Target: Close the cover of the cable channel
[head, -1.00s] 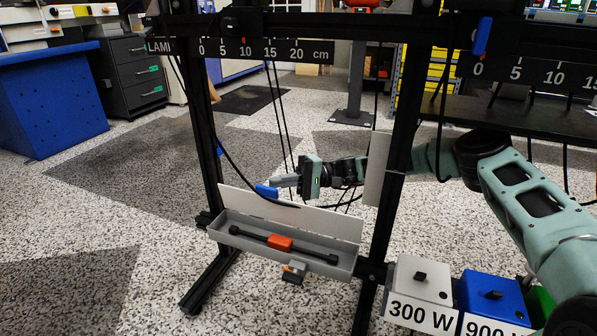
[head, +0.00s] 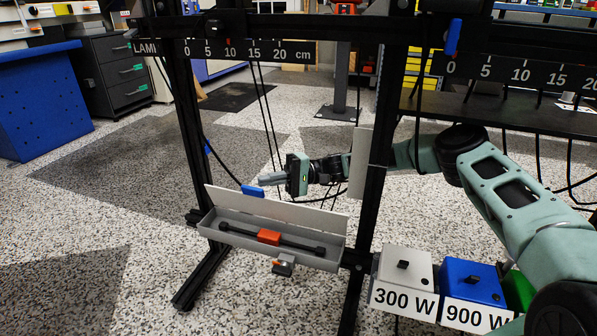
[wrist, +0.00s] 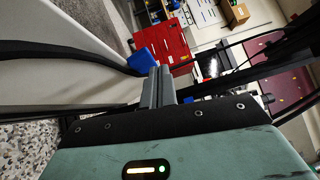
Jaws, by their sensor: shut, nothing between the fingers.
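The cable channel (head: 222,237) is a grey open trough fixed low across the black frame. A dark bar with an orange block (head: 269,237) lies inside it. Its light cover (head: 300,216) stands raised along the far edge, so the channel is open. A blue tab (head: 253,190) sits at the cover's upper edge, and it also shows in the wrist view (wrist: 142,61). My gripper (head: 264,180) is shut and empty, behind the cover and just above its top edge. Its fingertips (wrist: 158,74) are close to the blue tab; I cannot tell if they touch.
Black uprights (head: 372,200) stand on both sides of the channel, and a light panel (head: 359,160) is by the right one, near my arm. Dark cables hang behind the cover. A 300 W box (head: 405,272) and a blue 900 W box (head: 472,283) stand at right.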

